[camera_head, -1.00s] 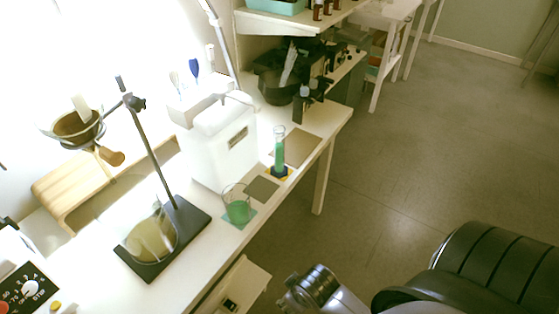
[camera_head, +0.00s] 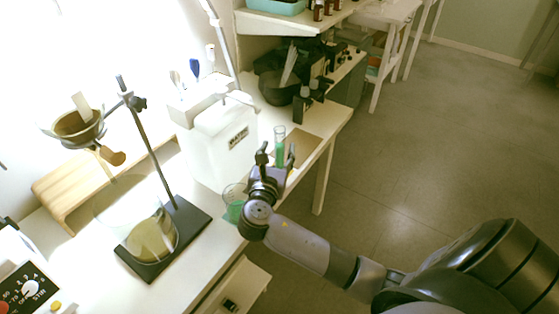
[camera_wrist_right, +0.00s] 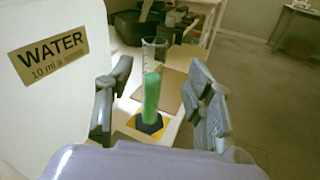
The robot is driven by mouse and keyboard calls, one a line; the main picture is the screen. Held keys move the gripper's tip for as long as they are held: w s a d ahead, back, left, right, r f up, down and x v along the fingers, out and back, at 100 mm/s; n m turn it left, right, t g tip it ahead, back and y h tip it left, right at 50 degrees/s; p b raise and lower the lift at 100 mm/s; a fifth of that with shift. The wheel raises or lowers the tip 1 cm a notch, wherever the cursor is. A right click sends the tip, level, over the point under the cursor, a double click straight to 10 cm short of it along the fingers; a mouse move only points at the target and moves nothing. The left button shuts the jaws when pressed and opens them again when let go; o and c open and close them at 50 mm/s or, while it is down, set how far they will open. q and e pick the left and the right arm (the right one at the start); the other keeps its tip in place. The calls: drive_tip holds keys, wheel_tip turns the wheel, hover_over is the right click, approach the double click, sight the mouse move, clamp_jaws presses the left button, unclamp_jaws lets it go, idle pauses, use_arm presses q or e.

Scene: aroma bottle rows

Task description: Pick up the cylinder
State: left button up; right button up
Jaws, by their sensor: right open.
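The cylinder (camera_head: 279,144) is a clear graduated tube with green liquid, upright on the bench. In the right wrist view the cylinder (camera_wrist_right: 152,90) stands on a dark base over a yellow patch, between the two fingers and ahead of them. My right gripper (camera_head: 277,155) is open and empty, just in front of the cylinder in the head view; it hides the cylinder's lower part there. In the wrist view the right gripper's fingers (camera_wrist_right: 160,103) flank the tube with gaps on both sides. My left gripper is not in view.
A white water container (camera_head: 222,140) stands close left of the cylinder. A beaker with green liquid (camera_head: 234,204) is beside my right gripper. The floor at right is clear.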

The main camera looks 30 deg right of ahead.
drive_tip(key=w+r+n, duration=0.1)
drive_tip(key=b, duration=0.1)
approach(279, 152)
drive_tip(key=shift+n+t+h, duration=0.3)
drive_tip(key=shift+t+h, duration=0.1)
drive_tip(key=x, duration=0.5)
drive_tip(key=shift+a+f, duration=0.1)
drive_tip(key=shift+f, duration=0.2)
drive_tip(key=x, duration=0.6)
drive_tip(key=shift+w+d+f, duration=0.15)
drive_tip(key=shift+w+d, duration=0.1)
drive_tip(key=shift+d, duration=0.05)
clamp_jaws()
